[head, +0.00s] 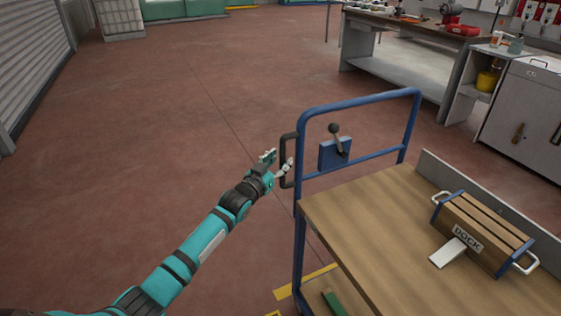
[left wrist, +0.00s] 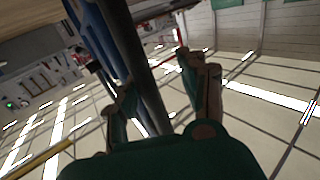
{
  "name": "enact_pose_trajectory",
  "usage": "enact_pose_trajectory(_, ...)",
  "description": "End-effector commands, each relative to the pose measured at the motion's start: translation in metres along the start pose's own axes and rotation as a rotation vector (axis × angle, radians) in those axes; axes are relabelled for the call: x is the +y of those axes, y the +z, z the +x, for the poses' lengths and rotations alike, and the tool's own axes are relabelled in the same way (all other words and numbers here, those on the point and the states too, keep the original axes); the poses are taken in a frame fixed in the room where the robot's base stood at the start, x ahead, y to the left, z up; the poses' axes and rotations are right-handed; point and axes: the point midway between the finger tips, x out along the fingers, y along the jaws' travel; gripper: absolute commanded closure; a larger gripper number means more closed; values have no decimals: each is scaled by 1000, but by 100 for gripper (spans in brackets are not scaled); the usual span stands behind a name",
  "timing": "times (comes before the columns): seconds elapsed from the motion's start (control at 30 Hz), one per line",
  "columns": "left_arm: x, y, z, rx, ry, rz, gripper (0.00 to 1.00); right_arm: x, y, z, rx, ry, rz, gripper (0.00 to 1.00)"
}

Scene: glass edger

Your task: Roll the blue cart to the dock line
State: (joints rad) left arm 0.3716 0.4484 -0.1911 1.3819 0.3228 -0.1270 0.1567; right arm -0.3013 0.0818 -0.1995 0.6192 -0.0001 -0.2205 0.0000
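The blue cart (head: 360,106) stands at the right of the head view, with a blue tube frame, a wooden deck (head: 385,235) and a dark upright handle (head: 282,165) on its near-left post. My left gripper (head: 278,161) is at this handle, its fingers apart. In the left wrist view a dark bar (left wrist: 143,75) runs up between the spread fingers of the left gripper (left wrist: 165,88); contact is not clear. Yellow floor marks (head: 306,282) lie by the cart's lower left; I cannot tell whether they are the dock line. My right gripper is not in view.
A lever on a blue plate (head: 335,153) sits on the cart frame. A wooden box labelled DOCK (head: 483,232) lies on the deck. A workbench (head: 400,62) and grey cabinet (head: 525,115) stand behind. The red floor (head: 150,120) at left is clear.

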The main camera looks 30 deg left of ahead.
Motion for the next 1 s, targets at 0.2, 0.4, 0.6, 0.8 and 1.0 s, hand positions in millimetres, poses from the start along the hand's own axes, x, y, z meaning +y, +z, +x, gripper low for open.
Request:
enact_pose_trajectory(0.2,3,-2,1,5,4,-2,58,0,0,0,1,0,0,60)
enact_pose_trajectory(0.4,4,-1,-12,4,6,-3,58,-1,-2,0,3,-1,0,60)
enact_pose_trajectory(0.6,2,0,-54,3,5,-2,58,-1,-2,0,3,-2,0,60)
enact_pose_trajectory(0.8,1,0,-94,2,2,-1,58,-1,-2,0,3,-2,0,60)
enact_pose_trajectory(1.0,0,0,-117,2,0,-1,58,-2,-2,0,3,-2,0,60)
